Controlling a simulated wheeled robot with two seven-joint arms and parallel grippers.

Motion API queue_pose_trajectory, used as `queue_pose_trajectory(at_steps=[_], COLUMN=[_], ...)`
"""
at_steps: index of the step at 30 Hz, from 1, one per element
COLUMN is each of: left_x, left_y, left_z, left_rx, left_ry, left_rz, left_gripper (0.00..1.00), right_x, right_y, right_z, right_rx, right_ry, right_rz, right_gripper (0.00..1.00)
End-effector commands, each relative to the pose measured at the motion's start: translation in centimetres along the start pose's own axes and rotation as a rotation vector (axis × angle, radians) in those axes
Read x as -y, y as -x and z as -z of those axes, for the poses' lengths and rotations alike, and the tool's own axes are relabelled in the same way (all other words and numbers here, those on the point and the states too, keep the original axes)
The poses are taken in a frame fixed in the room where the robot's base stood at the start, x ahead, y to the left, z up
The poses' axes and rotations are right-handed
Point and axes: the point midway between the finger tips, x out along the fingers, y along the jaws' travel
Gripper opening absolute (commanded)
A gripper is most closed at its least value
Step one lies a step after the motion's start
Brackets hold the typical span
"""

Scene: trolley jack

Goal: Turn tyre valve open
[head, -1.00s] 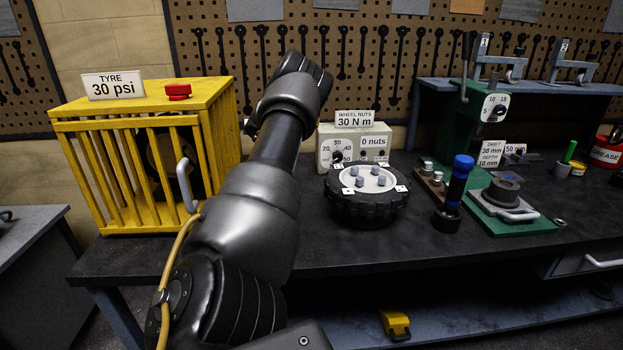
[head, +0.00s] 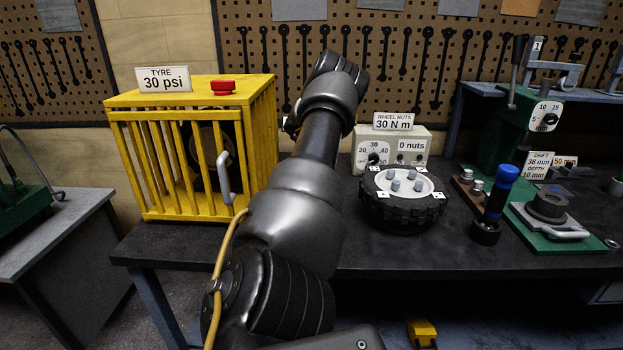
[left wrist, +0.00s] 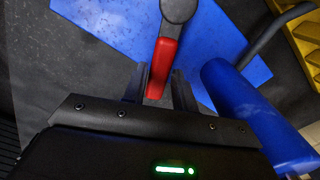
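In the left wrist view a red lever (left wrist: 162,68) hangs from a round grey pivot (left wrist: 178,10). My left gripper (left wrist: 160,92) has its two dark fingers on either side of the lever, close against it, and looks shut on it. In the head view a black arm of mine crosses the middle, and no gripper shows there. The yellow cage (head: 126,165) carries a "TYRE 30 psi" sign (head: 163,79) and a red button (head: 222,85). A dark tyre (head: 207,160) is inside, partly hidden by the bars. My right gripper is not in view.
A blue panel (left wrist: 103,30) and a blue cylinder (left wrist: 255,115) are near the left gripper. On the dark bench stand a wheel (head: 403,207) with nuts, a wheel-nut gauge box (head: 390,137) and a blue-topped tool (head: 497,195). A grey side table (head: 40,225) is at left.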

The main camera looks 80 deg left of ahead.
Motion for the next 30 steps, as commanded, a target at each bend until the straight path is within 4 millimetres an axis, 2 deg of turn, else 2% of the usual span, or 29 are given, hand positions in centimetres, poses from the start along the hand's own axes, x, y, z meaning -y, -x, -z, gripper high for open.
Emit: queue_pose_trajectory(at_steps=[1, 3, 14, 17, 24, 30], left_x=[0.0, 0.0, -0.1, -0.1, 0.0, 0.0], left_y=[0.0, 0.0, 0.5, 1.8, 6.6, 9.7], left_z=[0.0, 0.1, 0.2, 0.3, 0.2, 0.1], left_rx=[-0.001, -0.002, -0.006, -0.007, -0.009, -0.007], left_ry=[0.000, -0.001, -0.003, -0.004, -0.004, -0.003], left_rz=[0.000, -0.001, -0.001, 0.000, 0.001, 0.000], left_gripper=[0.35, 0.44, 0.44, 0.44, 0.44, 0.44], right_x=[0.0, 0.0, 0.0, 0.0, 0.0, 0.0], right_y=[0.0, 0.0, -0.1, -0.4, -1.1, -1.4], right_z=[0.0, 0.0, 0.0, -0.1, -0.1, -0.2], right_rx=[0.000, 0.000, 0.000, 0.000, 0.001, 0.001], right_ry=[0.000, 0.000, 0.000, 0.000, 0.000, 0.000], right_rz=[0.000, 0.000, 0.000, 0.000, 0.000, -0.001], right_gripper=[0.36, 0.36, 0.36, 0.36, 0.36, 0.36])
